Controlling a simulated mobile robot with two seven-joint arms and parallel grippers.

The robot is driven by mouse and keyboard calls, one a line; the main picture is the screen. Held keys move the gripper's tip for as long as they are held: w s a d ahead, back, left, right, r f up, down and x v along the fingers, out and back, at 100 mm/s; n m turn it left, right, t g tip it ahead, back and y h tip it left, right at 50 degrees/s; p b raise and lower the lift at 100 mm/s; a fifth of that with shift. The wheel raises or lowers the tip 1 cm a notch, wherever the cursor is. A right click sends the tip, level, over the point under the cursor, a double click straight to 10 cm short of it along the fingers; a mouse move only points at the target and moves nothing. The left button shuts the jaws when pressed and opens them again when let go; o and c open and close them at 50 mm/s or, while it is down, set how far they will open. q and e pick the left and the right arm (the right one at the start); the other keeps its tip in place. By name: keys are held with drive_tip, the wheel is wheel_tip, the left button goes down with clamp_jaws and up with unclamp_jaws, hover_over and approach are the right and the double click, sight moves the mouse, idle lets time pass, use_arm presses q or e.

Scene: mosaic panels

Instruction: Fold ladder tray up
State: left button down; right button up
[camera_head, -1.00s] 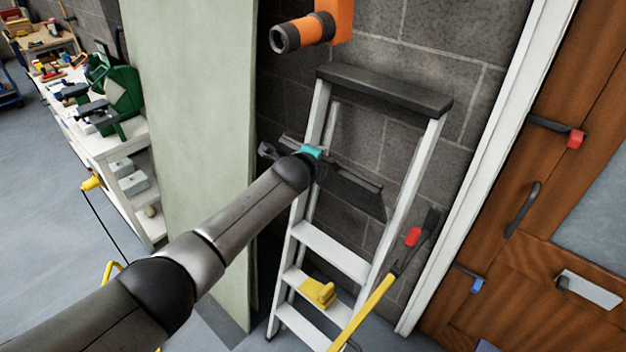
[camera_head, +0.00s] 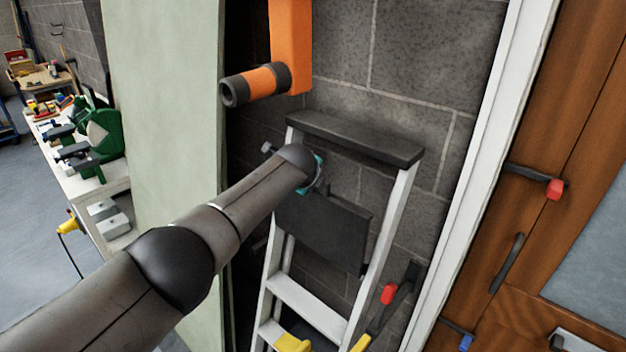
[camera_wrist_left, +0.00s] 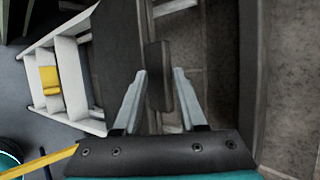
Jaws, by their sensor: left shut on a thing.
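The stepladder (camera_head: 400,200) has white rails and a black top cap, and stands against the block wall. Its dark ladder tray (camera_head: 325,230) hangs between the rails below the cap, its broad face towards me and close to upright. My left gripper (camera_head: 314,178) is at the tray's upper edge, mostly hidden behind my wrist. In the left wrist view, the gripper's two grey fingers (camera_wrist_left: 160,78) are on either side of a dark block-like part, with the dark tray panel (camera_wrist_left: 117,50) to its left. My right gripper is not in view.
An orange fixture (camera_head: 290,45) is on the wall above the ladder. A pale green panel (camera_head: 165,130) stands left of it. A yellow object (camera_head: 292,343) is on a lower step. A red-and-black tool (camera_head: 388,293) leans by the right rail. A wooden door (camera_head: 510,250) is at right.

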use_arm(q)
drive_tip(key=shift+s+d, duration=0.1)
drive_tip(key=shift+d, duration=0.4)
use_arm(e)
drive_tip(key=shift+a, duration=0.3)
use_arm(q)
drive_tip(key=c, duration=0.9)
unclamp_jaws()
drive_tip(key=shift+o, duration=0.3)
drive_tip(key=shift+d+f, duration=0.1)
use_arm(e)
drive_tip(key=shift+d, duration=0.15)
use_arm(q)
drive_tip(key=a+p+v, duration=0.1)
drive_tip(key=p+v, duration=0.1)
drive_tip(key=v, duration=1.3)
drive_tip(key=shift+w+r+p, duration=0.2)
drive_tip(key=shift+w+p, duration=0.05)
drive_tip(key=shift+p, duration=0.15)
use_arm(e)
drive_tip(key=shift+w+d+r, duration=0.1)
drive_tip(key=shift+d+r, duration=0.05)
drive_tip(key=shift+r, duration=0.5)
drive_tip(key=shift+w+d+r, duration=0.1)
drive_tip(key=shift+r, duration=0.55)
